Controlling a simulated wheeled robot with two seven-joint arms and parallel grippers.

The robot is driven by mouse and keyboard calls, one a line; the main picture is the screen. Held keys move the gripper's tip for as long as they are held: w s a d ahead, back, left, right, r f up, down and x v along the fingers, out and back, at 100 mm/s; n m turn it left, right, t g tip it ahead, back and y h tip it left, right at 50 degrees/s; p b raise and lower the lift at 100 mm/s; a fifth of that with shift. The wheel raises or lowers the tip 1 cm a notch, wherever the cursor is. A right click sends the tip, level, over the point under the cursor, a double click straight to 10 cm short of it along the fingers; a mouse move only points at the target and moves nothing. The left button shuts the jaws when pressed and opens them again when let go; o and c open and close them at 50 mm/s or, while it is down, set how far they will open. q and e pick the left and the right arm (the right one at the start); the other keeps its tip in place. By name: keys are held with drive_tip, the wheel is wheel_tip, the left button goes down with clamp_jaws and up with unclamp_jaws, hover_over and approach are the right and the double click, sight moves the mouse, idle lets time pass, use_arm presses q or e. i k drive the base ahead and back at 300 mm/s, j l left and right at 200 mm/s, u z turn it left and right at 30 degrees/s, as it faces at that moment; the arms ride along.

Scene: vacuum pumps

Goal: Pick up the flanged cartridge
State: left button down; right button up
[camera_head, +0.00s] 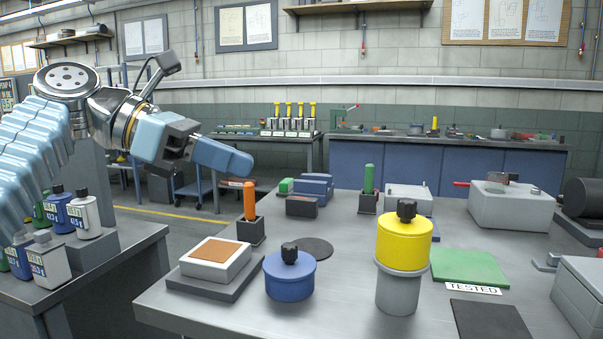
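A yellow cylinder (404,242) with a black knob on top and a grey flange-like rim sits upright on a narrower grey cylinder, at the front of the grey table; it looks like the flanged cartridge. A shorter blue cylinder (290,277) with a black knob and a wider rim stands to its left. My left gripper (240,163) reaches in from the left, high above the table's left part and well apart from both cylinders. Its blue fingers overlap from this side, so its opening is hidden. I see nothing held in it. My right gripper is out of view.
A white block with a brown top (216,252), an orange-handled tool (250,205) in a black holder and a dark disc (312,247) are on the left. A green pad (469,267) lies right of the yellow cylinder. Grey housings (513,210) stand farther right.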

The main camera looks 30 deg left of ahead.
sight(398, 291)
drive_tip(key=k+l, duration=0.2)
drive_tip(key=k, duration=0.3)
drive_tip(key=k+l, duration=0.2)
drive_tip(key=k, duration=0.25)
